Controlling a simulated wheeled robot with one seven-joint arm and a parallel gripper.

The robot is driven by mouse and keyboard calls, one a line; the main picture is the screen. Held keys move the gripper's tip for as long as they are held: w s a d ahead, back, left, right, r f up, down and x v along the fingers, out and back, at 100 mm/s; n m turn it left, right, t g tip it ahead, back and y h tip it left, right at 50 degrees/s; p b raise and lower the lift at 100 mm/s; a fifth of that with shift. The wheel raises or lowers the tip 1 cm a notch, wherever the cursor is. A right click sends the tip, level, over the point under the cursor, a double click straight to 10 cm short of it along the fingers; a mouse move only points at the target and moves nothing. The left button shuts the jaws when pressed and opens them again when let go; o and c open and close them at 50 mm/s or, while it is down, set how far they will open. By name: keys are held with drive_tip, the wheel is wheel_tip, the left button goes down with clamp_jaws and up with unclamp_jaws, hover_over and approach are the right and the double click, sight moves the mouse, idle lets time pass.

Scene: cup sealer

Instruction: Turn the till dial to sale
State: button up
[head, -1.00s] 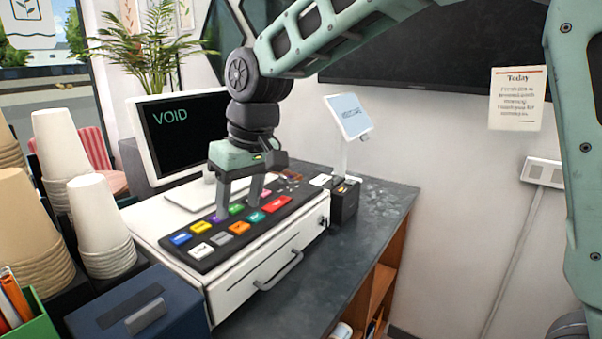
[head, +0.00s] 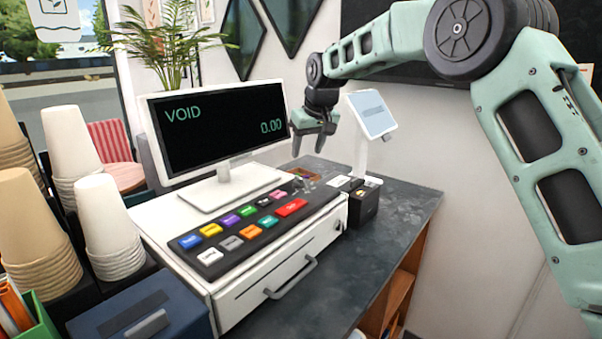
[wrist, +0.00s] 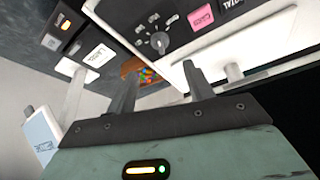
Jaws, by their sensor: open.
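The till dial (wrist: 160,42) is a small dark round knob on the black key panel, ringed by small white labels that are too small to read. In the head view the dial (head: 304,184) is tiny at the panel's far right end. The till's screen (head: 222,125) reads VOID and 0.00. My gripper (head: 308,150) is open and empty, fingers pointing down, above and behind the dial end of the panel. In the wrist view my gripper (wrist: 158,68) has its two fingers apart, with the dial beyond them and not touched.
Coloured keys (head: 240,228) cover the panel left of the dial. A black card reader (head: 364,205) and a white tablet on a post (head: 371,114) stand to the right. The cash drawer (head: 285,275) is shut. Paper cups (head: 110,228) stand at left. The counter's right side is clear.

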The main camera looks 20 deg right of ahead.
sight(300, 178)
drive_tip(key=p+x, duration=0.2)
drive_tip(key=x, duration=0.8)
drive_tip(key=shift+w+a+f+p, duration=0.1)
drive_tip(key=shift+w+f+p, duration=0.05)
drive_tip(key=shift+f+p, duration=0.15)
drive_tip(key=c, duration=0.9)
